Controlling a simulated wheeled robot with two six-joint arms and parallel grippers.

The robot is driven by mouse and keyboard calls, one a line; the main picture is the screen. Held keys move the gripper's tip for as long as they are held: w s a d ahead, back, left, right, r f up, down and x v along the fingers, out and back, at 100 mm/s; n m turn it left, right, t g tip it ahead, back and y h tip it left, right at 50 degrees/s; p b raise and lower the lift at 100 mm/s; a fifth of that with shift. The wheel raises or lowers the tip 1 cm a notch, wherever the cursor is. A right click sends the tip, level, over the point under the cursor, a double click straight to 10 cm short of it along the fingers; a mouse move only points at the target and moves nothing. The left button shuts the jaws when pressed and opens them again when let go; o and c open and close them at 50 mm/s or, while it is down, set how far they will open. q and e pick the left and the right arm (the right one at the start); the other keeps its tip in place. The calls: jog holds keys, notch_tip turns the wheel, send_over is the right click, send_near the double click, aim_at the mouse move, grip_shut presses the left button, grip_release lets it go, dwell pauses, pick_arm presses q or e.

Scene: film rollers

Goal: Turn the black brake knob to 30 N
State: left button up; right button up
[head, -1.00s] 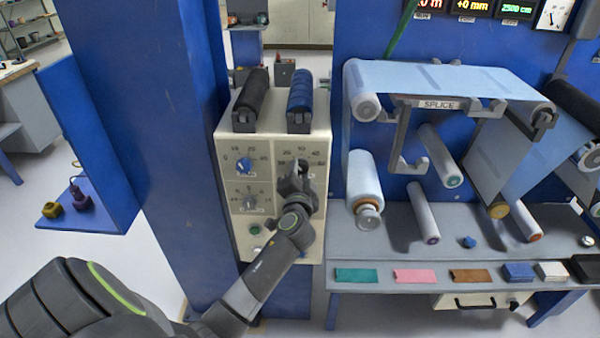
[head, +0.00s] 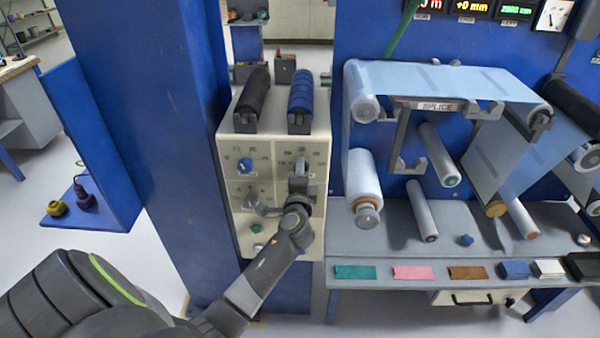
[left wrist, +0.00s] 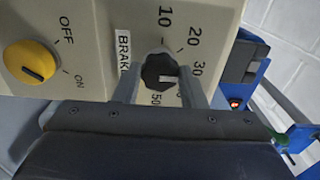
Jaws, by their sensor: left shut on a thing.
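The black brake knob (left wrist: 157,70) is on the cream control panel (head: 230,215). In the left wrist view its white pointer mark points right, toward a partly hidden number past 30, between 30 and 50. A label reading "BRAK" is beside it, its end covered. My left gripper (left wrist: 160,88) is shut on the knob, one finger on each side. In the head view my left gripper (head: 300,176) is at the panel's upper right dial and hides most of the knob. My right gripper is not in view.
A blue knob (head: 245,165) and a grey knob (head: 250,201) are left of my gripper on the panel. A yellow OFF/ON knob (left wrist: 31,62) is near the brake knob. Black and blue rollers (head: 300,92) lie atop the panel box. A blue column (head: 150,130) stands left.

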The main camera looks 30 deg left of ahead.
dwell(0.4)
pick_arm(q)
jog(key=o, duration=1)
